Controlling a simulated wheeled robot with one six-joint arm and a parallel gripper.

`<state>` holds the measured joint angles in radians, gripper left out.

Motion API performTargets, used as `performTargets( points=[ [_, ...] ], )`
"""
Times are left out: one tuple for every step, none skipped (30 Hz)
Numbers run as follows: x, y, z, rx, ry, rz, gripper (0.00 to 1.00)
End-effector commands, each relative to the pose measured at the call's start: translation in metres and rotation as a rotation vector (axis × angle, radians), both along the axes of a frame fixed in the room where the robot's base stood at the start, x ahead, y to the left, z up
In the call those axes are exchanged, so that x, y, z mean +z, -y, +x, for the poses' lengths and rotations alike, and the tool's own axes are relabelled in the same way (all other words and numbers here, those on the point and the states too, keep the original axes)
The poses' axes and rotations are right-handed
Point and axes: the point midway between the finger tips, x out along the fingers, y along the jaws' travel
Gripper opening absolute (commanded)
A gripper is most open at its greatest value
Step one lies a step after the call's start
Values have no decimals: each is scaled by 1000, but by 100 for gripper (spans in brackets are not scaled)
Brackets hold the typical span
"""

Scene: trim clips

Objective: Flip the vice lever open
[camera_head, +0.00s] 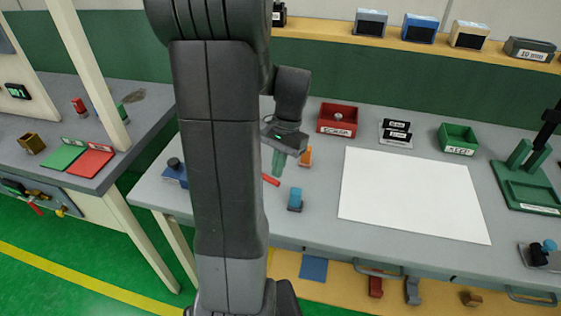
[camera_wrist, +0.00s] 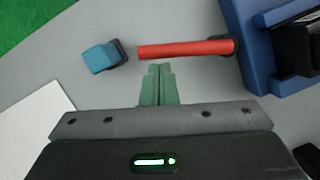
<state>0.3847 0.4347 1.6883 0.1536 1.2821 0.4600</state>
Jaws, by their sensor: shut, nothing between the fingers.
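The vice lever is a red bar (camera_wrist: 185,50) in the wrist view. Its right end meets the side of a blue vice body (camera_wrist: 255,45), and its free end points left. In the head view only a short piece of the red lever (camera_head: 270,180) shows beside my arm, and much of the vice is hidden behind the arm. My gripper (camera_wrist: 159,68) has green fingers, which are shut and empty. The fingertips lie just below the lever's middle in the wrist picture; I cannot tell whether they touch it. The gripper also shows in the head view (camera_head: 276,174), pointing down above the bench.
A blue block (camera_wrist: 104,56) lies near the lever's free end. An orange object (camera_head: 306,156) stands behind the gripper. A white sheet (camera_head: 410,195) covers the bench middle, with a red bin (camera_head: 338,118) and a green bin (camera_head: 458,139) behind it.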

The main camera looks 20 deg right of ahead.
Motion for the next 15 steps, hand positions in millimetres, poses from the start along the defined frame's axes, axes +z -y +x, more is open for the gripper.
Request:
performTargets(
  points=[
    [0, 0, 0, 0, 0, 0, 0],
    [0, 0, 0, 0, 0, 0, 0],
    [0, 0, 0, 0, 0, 0, 0],
    [0, 0, 0, 0, 0, 0, 0],
    [0, 0, 0, 0, 0, 0, 0],
    [0, 0, 0, -2, 0, 0, 0],
    [0, 0, 0, -3, 0, 0, 0],
    [0, 0, 0, -6, 0, 0, 0],
    [1, 0, -1, -11, 0, 0, 0],
    [1, -1, -1, -18, 0, 0, 0],
    [1, -1, -2, -25, 0, 0, 0],
    [1, -2, -2, -36, 0, 0, 0],
    [1, -2, -3, -42, 1, 0, 0],
    [1, -2, -3, -48, 0, 1, 0],
    [1, -2, -3, -53, 0, 1, 0]
  ],
)
